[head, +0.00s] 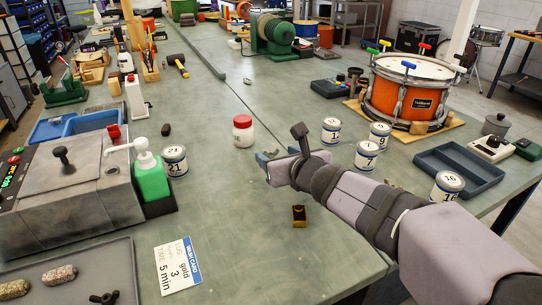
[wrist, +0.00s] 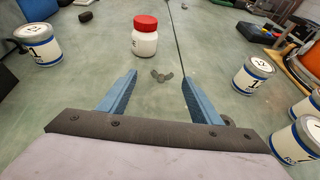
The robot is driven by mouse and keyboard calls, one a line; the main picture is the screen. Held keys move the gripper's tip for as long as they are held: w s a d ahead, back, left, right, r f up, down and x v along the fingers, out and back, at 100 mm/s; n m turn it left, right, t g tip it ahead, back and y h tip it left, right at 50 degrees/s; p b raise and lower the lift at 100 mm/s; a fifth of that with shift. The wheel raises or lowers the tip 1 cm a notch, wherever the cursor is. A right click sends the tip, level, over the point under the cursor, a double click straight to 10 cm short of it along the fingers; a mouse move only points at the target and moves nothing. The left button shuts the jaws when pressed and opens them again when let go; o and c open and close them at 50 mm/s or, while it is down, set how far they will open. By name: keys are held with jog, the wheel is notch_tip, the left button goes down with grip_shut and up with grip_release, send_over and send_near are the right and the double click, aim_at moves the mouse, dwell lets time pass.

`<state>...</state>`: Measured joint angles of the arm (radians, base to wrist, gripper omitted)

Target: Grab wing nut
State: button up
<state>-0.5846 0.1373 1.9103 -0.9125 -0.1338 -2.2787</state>
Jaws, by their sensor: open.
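A small dark grey wing nut (wrist: 161,76) lies on the green bench in the wrist view, just beyond and between my fingertips. My gripper (wrist: 158,82) is open and empty, with one blue finger on each side of the wing nut's line. In the head view my gripper (head: 272,160) hangs low over the middle of the bench, right of a white jar. I cannot clearly make out this wing nut in the head view. Another dark winged piece (head: 104,297) lies on the grey tray at the bottom left.
The white jar with a red lid (wrist: 145,38) stands just beyond the wing nut. Numbered cans (head: 331,131) stand to the right, near an orange drum (head: 408,92). A green bottle (head: 150,175) stands left.

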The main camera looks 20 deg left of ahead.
aim_at(273, 153)
jog(key=x, duration=0.4)
jog(key=shift+d+f, duration=0.3)
jog(key=shift+w+a+f, duration=0.2)
jog(key=shift+w+a, duration=0.2)
jog(key=shift+w, duration=0.15)
jog(key=c, duration=1.1)
